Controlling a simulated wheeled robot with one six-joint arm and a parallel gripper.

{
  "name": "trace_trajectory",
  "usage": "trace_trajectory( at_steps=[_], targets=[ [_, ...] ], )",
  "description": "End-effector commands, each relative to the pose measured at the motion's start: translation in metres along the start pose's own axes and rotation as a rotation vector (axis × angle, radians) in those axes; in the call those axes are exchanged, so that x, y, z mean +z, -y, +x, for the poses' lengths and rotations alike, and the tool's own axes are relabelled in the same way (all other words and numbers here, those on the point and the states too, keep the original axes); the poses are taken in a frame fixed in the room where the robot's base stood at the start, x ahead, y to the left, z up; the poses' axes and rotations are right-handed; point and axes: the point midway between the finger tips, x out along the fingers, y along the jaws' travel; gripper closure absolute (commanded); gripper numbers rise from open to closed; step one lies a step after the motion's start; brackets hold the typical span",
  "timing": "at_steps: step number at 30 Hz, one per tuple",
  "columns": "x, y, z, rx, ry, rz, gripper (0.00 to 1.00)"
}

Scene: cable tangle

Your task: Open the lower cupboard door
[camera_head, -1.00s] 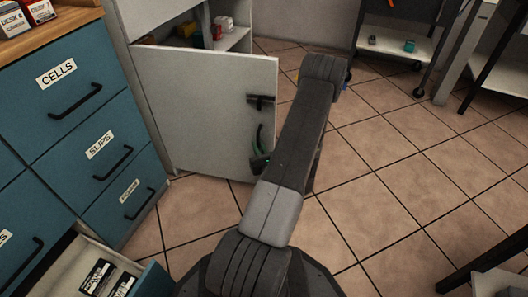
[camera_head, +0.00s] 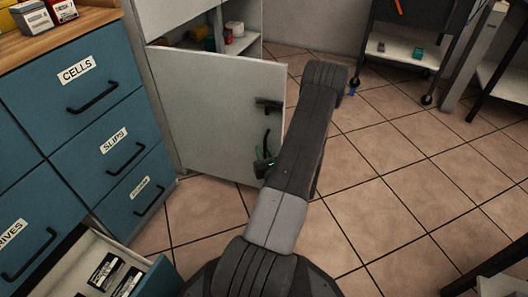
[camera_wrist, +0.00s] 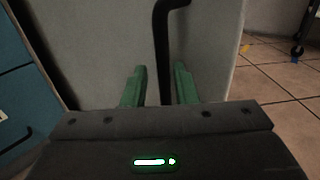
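The grey lower cupboard door (camera_head: 210,110) stands partly open, swung out from its left edge. Its black handle (camera_head: 267,140) is near the free right edge. In the wrist view the handle (camera_wrist: 163,55) runs down between the two green fingers of my gripper (camera_wrist: 159,88). The fingers are apart, one on each side of the handle, with a visible gap on both sides. The door (camera_wrist: 95,50) fills the background there. In the head view my arm hides most of the gripper, which shows beside the lower handle.
Inside the cupboard (camera_head: 245,42) are red, yellow and white items. A wheeled cart (camera_head: 395,48) is at the back.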

Motion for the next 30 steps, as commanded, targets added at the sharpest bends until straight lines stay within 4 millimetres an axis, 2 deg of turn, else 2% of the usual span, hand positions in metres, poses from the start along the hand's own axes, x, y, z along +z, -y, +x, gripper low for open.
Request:
trace_trajectory(
  at_steps=[5,8,21,30],
  targets=[
    [0.0,0.001,-0.004,-0.003,-0.002,0.001,0.74],
    [0.0,0.002,-0.016,-0.006,-0.004,0.003,0.74],
    [0.001,0.0,-0.104,-0.004,-0.004,0.004,0.74],
    [0.0,-0.001,-0.134,0.0,-0.001,0.002,0.74]
  ],
)
